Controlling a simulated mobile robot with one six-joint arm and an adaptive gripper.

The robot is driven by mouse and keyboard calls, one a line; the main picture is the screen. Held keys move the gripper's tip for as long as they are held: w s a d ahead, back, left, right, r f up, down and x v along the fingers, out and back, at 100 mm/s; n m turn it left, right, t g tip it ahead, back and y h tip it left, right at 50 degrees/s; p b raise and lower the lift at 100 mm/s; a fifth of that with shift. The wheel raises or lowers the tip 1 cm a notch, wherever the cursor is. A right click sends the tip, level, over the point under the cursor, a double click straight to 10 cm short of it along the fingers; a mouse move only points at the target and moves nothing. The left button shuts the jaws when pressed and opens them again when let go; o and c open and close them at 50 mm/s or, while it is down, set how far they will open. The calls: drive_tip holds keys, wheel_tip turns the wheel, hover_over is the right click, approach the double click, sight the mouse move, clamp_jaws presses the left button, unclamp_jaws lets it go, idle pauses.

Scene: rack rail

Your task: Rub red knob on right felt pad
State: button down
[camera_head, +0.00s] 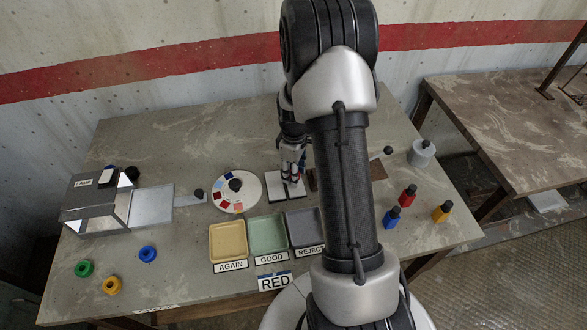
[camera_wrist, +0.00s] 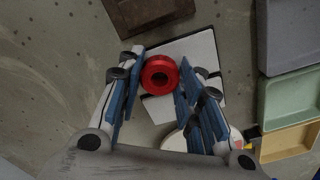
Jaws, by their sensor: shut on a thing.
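The red knob (camera_wrist: 160,75) is a round ring with a dark centre in the wrist view. My gripper (camera_wrist: 162,68) is shut on it, a blue-padded finger on each side. The white felt pads lie below the knob, split by a dark strip; the right felt pad (camera_wrist: 198,52) is the upper one in the wrist view. The knob overlaps its edge near the strip; I cannot tell if it touches. In the head view my gripper (camera_head: 291,178) is low over the white pads (camera_head: 287,194), and the knob cannot be made out clearly.
The AGAIN tray (camera_head: 228,241), GOOD tray (camera_head: 268,235) and REJECT tray (camera_head: 303,228) stand in front of the pads. A colour dial (camera_head: 225,202) is to the left. A brown block (camera_wrist: 150,12) lies beyond the right pad. Bottles (camera_head: 408,195) stand at right; loose rings (camera_head: 112,285) at left.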

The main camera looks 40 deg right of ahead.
sight(297, 190)
drive_tip(key=shift+s+a, duration=0.3)
drive_tip(key=shift+s, duration=0.35)
drive_tip(key=shift+s+a, duration=0.35)
drive_tip(key=shift+s, duration=0.25)
drive_tip(key=shift+s+a, duration=0.3)
drive_tip(key=shift+s, duration=0.35)
drive_tip(key=shift+w+d, duration=0.4)
drive_tip(key=shift+w, duration=0.45)
drive_tip(key=shift+w+d, duration=0.45)
drive_tip(key=shift+w, duration=0.4)
drive_tip(key=shift+w+d, duration=0.4)
drive_tip(key=shift+w, duration=0.45)
drive_tip(key=shift+s+a+f, duration=0.1)
drive_tip(key=shift+s+a, duration=0.35)
drive_tip(key=shift+s, duration=0.45)
drive_tip(key=shift+s+a+r, duration=0.1)
drive_tip(key=shift+s+a, duration=0.3)
drive_tip(key=shift+s, duration=0.45)
drive_tip(key=shift+s+a+f, duration=0.1)
drive_tip(key=shift+s+a, duration=0.35)
drive_tip(key=shift+s, duration=0.45)
drive_tip(key=shift+w+d, duration=0.35)
drive_tip(key=shift+w, duration=0.4)
drive_tip(key=shift+w+d, duration=0.35)
drive_tip(key=shift+w, duration=0.35)
drive_tip(key=shift+w+d, duration=0.3)
drive_tip(key=shift+w, duration=0.3)
drive_tip(key=shift+w+d, duration=0.3)
drive_tip(key=shift+w, duration=0.3)
drive_tip(key=shift+p, duration=0.3)
